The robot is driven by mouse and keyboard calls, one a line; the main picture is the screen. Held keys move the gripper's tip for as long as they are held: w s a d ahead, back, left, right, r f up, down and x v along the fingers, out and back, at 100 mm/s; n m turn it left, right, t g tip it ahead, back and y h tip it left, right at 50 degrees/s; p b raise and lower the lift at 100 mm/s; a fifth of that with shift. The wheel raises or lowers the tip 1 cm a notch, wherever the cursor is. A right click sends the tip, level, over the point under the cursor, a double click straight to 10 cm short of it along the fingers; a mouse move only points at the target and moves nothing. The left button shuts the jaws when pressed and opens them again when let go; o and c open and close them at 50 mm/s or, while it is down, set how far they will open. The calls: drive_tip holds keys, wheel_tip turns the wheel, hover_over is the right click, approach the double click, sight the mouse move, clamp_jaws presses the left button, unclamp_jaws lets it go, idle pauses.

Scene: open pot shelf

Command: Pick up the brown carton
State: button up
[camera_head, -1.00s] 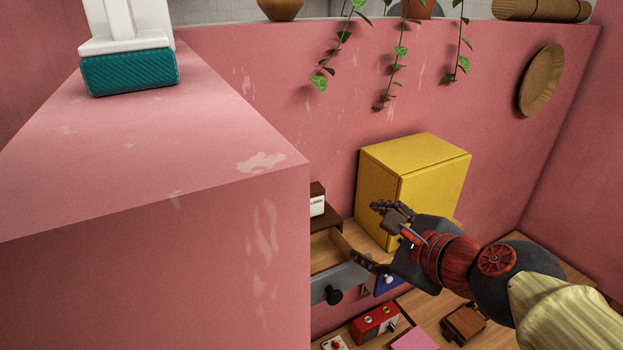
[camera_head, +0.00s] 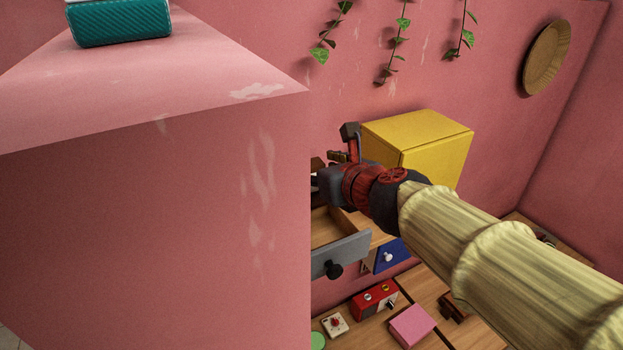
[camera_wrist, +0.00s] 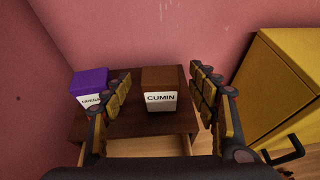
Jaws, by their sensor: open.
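The brown carton (camera_wrist: 161,90), with a white label reading CUMIN, stands upright on top of a small dark brown drawer unit (camera_wrist: 125,126) in the wrist view. My gripper (camera_wrist: 160,82) is open, its two fingers to the left and right of the carton in the picture, with visible gaps on both sides. I cannot tell how far the carton is beyond the fingertips. In the head view my gripper (camera_head: 335,150) is above the open drawer and left of the yellow cabinet; it largely hides the carton there.
A purple carton (camera_wrist: 90,88) stands left of the brown one on the unit. The yellow cabinet (camera_head: 425,140) is close on the right. A grey-fronted drawer (camera_head: 340,255) is open below. A pink wall block (camera_head: 160,220) fills the left. A red box (camera_head: 374,300) and pink block (camera_head: 412,325) lie lower.

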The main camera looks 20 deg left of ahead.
drive_tip(key=x, duration=0.2)
drive_tip(key=shift+w+a+f, duration=0.15)
drive_tip(key=shift+w+a, duration=0.05)
drive_tip(key=shift+s+d, duration=0.1)
drive_tip(key=shift+d, duration=0.05)
drive_tip(key=shift+c, duration=0.5)
drive_tip(key=c, duration=1.1)
